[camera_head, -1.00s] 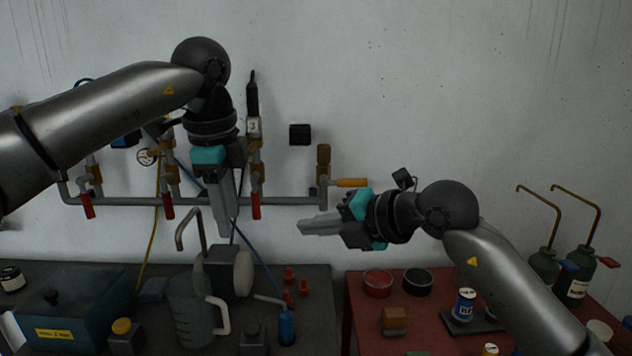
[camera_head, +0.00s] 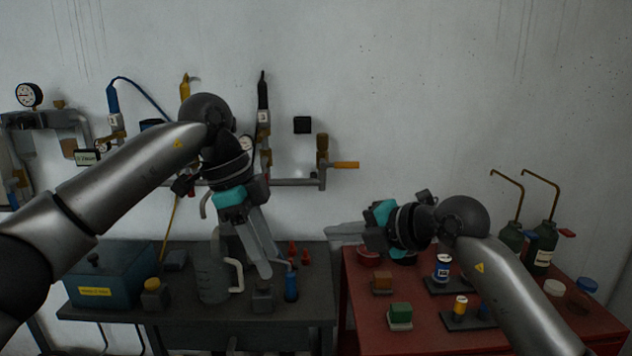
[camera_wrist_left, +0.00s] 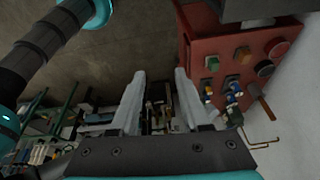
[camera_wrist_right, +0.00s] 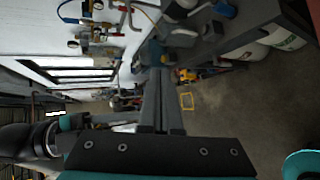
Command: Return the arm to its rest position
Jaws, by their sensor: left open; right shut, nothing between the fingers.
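My left arm comes in from the left in the head view. Its gripper (camera_head: 256,247) points down over the dark workbench, in front of the grey jug and the blue bottle. In the left wrist view its two fingers (camera_wrist_left: 160,100) stand apart with nothing between them. My right arm comes in from the lower right. Its gripper (camera_head: 345,234) points left, near the gap between the two tables and above the red table's left edge. In the right wrist view its fingers (camera_wrist_right: 160,100) lie together, empty.
The dark bench (camera_head: 190,318) bears a teal box (camera_head: 110,278), a grey jug (camera_head: 212,275) and a blue bottle (camera_head: 291,288). The red table (camera_head: 370,325) holds a green block (camera_head: 400,314) and cans. Wall pipes with an orange-handled valve (camera_head: 345,165) are behind.

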